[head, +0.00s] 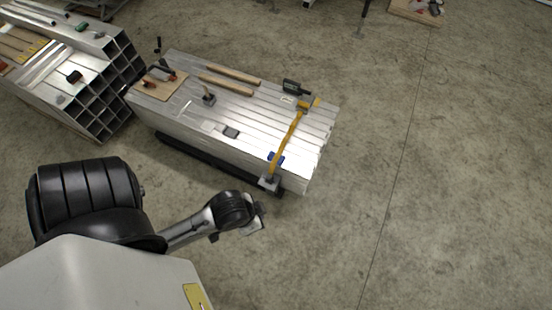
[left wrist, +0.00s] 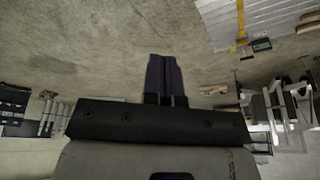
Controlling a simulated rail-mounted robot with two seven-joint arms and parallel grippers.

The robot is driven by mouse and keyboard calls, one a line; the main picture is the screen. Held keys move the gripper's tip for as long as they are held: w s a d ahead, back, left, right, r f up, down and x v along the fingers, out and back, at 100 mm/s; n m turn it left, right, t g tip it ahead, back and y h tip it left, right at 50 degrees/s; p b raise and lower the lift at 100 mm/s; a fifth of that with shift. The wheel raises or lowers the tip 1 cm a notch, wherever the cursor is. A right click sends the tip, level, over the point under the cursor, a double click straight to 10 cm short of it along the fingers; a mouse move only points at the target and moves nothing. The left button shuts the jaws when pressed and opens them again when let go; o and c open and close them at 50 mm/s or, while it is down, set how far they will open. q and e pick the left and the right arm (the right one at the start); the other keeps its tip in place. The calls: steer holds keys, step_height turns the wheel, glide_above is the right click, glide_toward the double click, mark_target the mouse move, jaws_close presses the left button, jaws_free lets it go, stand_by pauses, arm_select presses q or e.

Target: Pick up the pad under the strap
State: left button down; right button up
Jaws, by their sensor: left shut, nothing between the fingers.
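A yellow strap (head: 288,141) runs across the stack of aluminium profiles near its right end. A small blue pad (head: 277,157) lies at the strap near the stack's front edge; how much of it is under the strap is too small to tell. A grey block (head: 269,183) sits at the strap's lower end. My left gripper (head: 262,218) is in front of the stack, apart from the strap and pad. In the left wrist view its fingers (left wrist: 164,77) are together and empty, with the strap (left wrist: 240,22) beyond at upper right. My right gripper is out of view.
The profile stack (head: 190,118) carries two wooden bars (head: 228,80), a clamp on a board (head: 160,85) and small dark tools. Another stack of square tubes (head: 105,95) stands at left. The concrete floor (head: 440,180) to the right is clear.

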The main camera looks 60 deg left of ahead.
arm_select(q)
steer(key=c, duration=1.9)
jaws_free()
steer(key=o, duration=0.9)
steer(key=shift+a, duration=0.2)
steer(key=shift+c, duration=0.2)
